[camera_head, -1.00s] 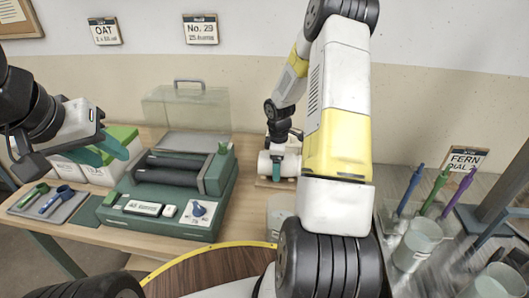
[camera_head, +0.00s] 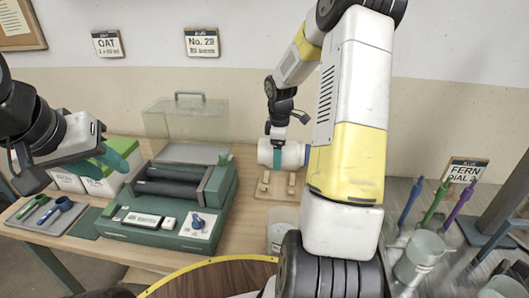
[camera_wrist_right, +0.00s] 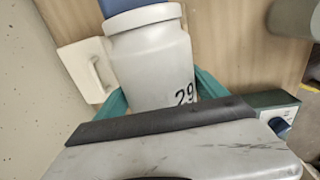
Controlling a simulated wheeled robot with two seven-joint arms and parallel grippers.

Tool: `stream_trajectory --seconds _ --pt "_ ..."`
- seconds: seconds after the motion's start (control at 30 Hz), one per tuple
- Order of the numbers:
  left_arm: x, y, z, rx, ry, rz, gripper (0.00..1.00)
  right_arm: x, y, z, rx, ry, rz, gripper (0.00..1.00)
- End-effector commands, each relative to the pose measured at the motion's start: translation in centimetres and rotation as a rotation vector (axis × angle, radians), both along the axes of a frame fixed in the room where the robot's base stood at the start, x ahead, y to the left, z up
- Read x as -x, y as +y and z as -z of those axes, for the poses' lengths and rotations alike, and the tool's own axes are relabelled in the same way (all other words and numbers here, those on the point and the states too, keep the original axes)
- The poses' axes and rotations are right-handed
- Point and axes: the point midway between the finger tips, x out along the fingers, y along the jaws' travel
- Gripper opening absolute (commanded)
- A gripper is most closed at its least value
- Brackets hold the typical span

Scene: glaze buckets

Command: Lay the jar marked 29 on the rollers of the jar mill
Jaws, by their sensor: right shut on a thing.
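The white jar marked 29 (camera_head: 292,154), with a blue lid (camera_wrist_right: 122,5), lies on its side in the air above a small wooden rack (camera_head: 282,193). My right gripper (camera_wrist_right: 160,92) is shut on it, with teal fingers on both sides; the number 29 shows in the right wrist view. The green jar mill (camera_head: 170,215) stands left of the jar. Its dark rollers (camera_head: 168,188) are bare. A clear cover (camera_head: 186,118) stands behind the mill. My left gripper (camera_head: 118,157) hangs over the left end of the table; its finger gap is unclear.
A green-and-white box (camera_head: 104,178) stands left of the mill. A grey tray (camera_head: 45,218) with scoops lies at the far left. A pale bucket (camera_head: 281,228) stands front right of the mill. Clear containers (camera_head: 418,255) and colored tools stand at the right.

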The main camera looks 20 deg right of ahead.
Motion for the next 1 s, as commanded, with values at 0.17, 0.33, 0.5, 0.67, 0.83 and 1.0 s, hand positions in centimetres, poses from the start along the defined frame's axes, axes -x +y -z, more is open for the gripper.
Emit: stream_trajectory --seconds 0.17,0.33,0.5,0.67,0.83,1.0 --pt "0.0 0.0 0.0 0.0 0.0 0.0 0.36 -0.1 0.0 -1.3 0.001 -0.004 -0.002 0.17" --pt "0.0 0.0 0.0 0.0 0.0 0.0 0.36 -0.1 0.0 -2.1 0.001 -0.005 -0.001 0.17" --pt "0.0 0.0 0.0 0.0 0.0 0.0 0.36 -0.1 0.0 -2.9 0.001 -0.005 0.0 0.17" --pt "0.0 0.0 0.0 0.0 0.0 0.0 0.36 -0.1 0.0 -3.8 0.002 -0.006 -0.001 0.17" --pt "0.0 0.0 0.0 0.0 0.0 0.0 0.36 -0.1 0.0 -4.6 0.001 -0.005 -0.001 0.17" --pt "0.0 0.0 0.0 0.0 0.0 0.0 0.36 -0.1 0.0 -5.4 0.001 -0.004 0.0 0.17"
